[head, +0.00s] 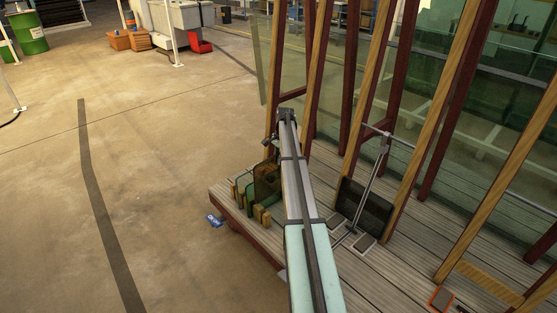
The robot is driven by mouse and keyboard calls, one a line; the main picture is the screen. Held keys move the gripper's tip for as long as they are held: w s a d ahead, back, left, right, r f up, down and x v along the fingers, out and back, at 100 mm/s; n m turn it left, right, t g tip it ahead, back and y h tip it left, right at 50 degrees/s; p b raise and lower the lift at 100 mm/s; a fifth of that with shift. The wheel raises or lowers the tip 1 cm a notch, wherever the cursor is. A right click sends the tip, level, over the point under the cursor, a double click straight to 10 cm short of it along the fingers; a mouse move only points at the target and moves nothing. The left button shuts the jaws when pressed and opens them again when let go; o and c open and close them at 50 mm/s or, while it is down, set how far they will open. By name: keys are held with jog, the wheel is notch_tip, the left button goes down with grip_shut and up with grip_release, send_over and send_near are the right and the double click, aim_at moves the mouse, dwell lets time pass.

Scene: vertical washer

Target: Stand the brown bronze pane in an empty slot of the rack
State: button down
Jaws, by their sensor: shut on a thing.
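The brown bronze pane (267,181) is upright at the left end of the slatted platform, just left of my arm. My gripper (270,154) is above it and shut on its top edge; the fingertips are small and partly hidden by my arm. The rack (262,214) shows as short wooden blocks below and around the pane. A green pane (246,192) stands in the rack to the left of the brown one. The brown pane's lower edge is close to the blocks, but I cannot tell whether it sits in a slot.
Tall wooden and dark red posts (312,70) with large glass sheets rise behind and right of the platform (345,265). A dark panel (363,209) and a pole lean right of my arm. A blue item (215,220) lies on the floor.

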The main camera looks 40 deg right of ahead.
aim_at(278, 181)
jog(key=shift+f+b, duration=4.1)
jog(key=shift+f, duration=4.1)
jog(key=c, duration=1.2)
grip_release()
jog(key=shift+c, duration=0.2)
jog(key=shift+f, duration=0.15)
